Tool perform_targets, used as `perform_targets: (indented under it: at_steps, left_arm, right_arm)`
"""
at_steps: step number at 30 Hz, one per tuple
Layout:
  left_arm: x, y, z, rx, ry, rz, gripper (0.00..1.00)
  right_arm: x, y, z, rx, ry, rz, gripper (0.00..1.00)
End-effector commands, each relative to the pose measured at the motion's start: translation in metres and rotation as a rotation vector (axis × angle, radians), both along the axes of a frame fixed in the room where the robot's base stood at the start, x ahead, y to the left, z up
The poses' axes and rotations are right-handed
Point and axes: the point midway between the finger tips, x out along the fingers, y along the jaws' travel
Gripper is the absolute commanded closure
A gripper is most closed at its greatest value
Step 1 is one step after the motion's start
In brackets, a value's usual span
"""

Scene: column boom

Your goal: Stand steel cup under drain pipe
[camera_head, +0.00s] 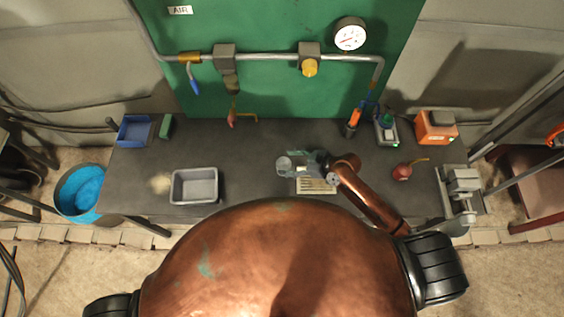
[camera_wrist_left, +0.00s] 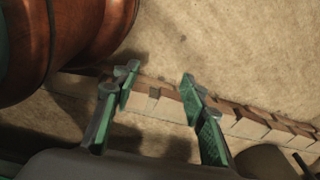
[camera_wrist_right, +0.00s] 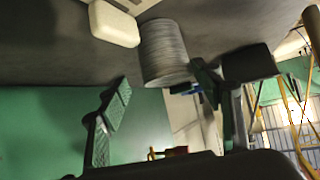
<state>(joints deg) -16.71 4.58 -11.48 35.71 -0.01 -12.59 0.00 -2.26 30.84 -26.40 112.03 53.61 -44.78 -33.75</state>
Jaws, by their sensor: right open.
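The grey steel cup (camera_head: 284,164) stands on the dark bench, left of my right gripper (camera_head: 305,164) in the head view. In the right wrist view the ribbed cup (camera_wrist_right: 165,52) is just ahead of and between the fingertips of that gripper (camera_wrist_right: 160,92). The fingers are apart; contact with the cup cannot be told. My left gripper (camera_wrist_left: 160,85) is open and empty above the floor, outside the head view.
A grey tray (camera_head: 194,200) is on the bench's left, with a blue bin (camera_head: 134,131) behind. A slatted plate (camera_head: 316,187) is by my right gripper. Bench between tray and cup is clear.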

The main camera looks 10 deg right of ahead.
Motion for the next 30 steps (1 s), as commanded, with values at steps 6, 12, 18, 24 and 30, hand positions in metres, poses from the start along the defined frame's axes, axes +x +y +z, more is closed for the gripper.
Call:
perform_targets:
  at_steps: [6, 12, 18, 24, 30]
  left_arm:
    - [-0.010, 0.000, 0.004, 0.000, 0.011, 0.003, 0.60]
    - [-0.019, 0.001, 0.013, 0.001, 0.023, 0.006, 0.60]
    - [-0.016, 0.001, 0.021, 0.001, 0.019, 0.004, 0.60]
    - [-0.009, 0.000, 0.022, 0.000, 0.010, 0.003, 0.60]
    - [-0.005, 0.000, 0.022, 0.000, 0.005, 0.002, 0.60]
  right_arm:
    - [0.011, 0.019, -0.010, 0.007, -0.003, 0.009, 0.40]
    - [0.016, 0.036, -0.022, 0.006, -0.001, 0.010, 0.40]
    - [0.026, 0.054, -0.040, 0.005, -0.004, 0.008, 0.40]
    - [0.029, 0.058, -0.046, 0.004, -0.004, 0.006, 0.40]
    - [0.029, 0.058, -0.047, 0.002, -0.004, 0.005, 0.45]
